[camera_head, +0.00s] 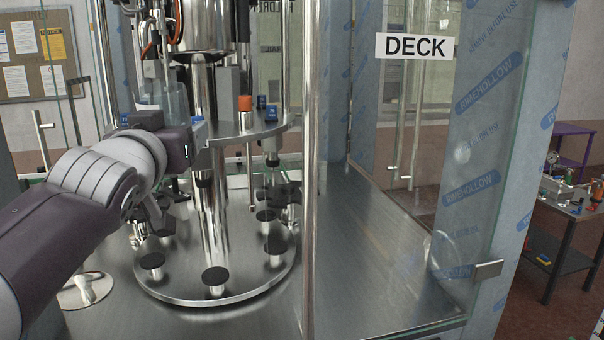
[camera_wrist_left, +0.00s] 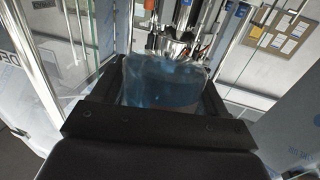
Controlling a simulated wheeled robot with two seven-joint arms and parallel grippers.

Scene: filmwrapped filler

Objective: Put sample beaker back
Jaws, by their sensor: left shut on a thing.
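The sample beaker (camera_head: 174,99) is clear and bluish, upright as far as I can tell, in the upper left of the head view. My left gripper (camera_head: 172,125) is shut on it, level with the round metal upper plate of the filling machine. In the wrist view the beaker (camera_wrist_left: 163,84) sits between the two dark fingers of my left gripper (camera_wrist_left: 160,95). The fingers and palm hide its lower part. I cannot tell whether it touches the machine. My right gripper is in neither view.
The machine's lower round plate (camera_head: 181,290) carries several black-capped pads. An orange-topped post (camera_head: 245,104) stands right of the beaker. A vertical metal post (camera_head: 309,180) and glass panel with a DECK sign (camera_head: 414,46) bound the right. The metal deck (camera_head: 365,265) is bare there.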

